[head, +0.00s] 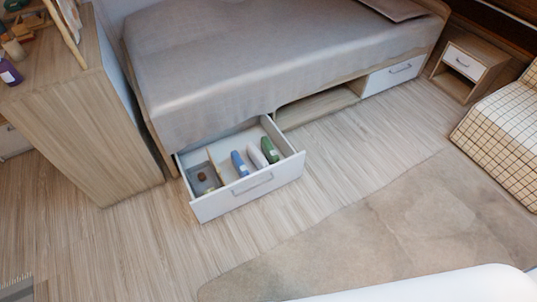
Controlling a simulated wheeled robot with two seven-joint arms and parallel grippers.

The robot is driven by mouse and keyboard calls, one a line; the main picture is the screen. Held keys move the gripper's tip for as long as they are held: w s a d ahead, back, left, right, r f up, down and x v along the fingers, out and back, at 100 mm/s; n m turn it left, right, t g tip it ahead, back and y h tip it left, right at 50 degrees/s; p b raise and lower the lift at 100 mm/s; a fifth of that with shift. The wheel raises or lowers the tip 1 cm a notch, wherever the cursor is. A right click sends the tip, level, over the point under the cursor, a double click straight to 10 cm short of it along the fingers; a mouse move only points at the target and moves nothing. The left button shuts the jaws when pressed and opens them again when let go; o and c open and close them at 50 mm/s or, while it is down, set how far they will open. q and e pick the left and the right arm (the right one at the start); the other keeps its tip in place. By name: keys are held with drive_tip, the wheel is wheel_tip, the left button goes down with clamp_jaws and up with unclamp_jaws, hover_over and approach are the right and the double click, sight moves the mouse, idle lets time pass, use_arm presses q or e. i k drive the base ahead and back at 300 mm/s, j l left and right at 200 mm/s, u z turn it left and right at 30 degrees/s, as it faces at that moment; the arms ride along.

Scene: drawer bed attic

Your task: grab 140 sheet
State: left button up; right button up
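A white-fronted drawer (247,197) under the bed (220,60) is pulled open. In its right compartment lie a blue rolled or folded item (240,163), a whitish one (256,156) and a green one (269,150), side by side and tilted. The left compartment holds a small greyish item with a brown spot (202,177). Any label such as 140 is too small to read, so I cannot tell which item is the 140 sheet. Neither of my grippers is in view.
A wooden cabinet (75,120) with items on top stands left of the drawer. An open niche (318,105) and a closed drawer (395,74) are farther right under the bed. A nightstand (466,64) and checkered seat (505,130) stand at right. Floor before the drawer is clear, with a rug (400,225).

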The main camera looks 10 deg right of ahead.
sight(258, 159)
drive_tip(key=i+j+z, duration=0.1)
drive_tip(key=i+z, duration=0.25)
drive_tip(key=i+j+z, duration=0.2)
drive_tip(key=i+z, duration=0.15)
drive_tip(key=i, duration=0.15)
